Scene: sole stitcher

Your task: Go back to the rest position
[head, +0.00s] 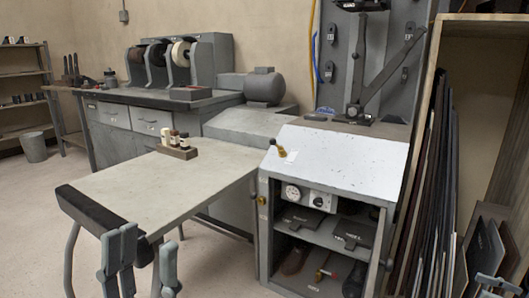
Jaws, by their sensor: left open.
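My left gripper (144,243) is at the bottom left of the head view, in front of the near left corner of the worktable (165,190). Its two grey fingers stand apart with nothing between them. It is open and empty. A pale grey part of my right gripper (495,284) shows at the bottom right corner, in front of the leaning panels. Most of it is cut off by the frame, so its fingers cannot be judged.
A small tray of bottles (177,152) stands on the worktable. A grey machine cabinet (345,157) with open shelves stands right of it. Tall dark sheets (430,200) lean at the right. A bench with grinding wheels (182,52) is behind.

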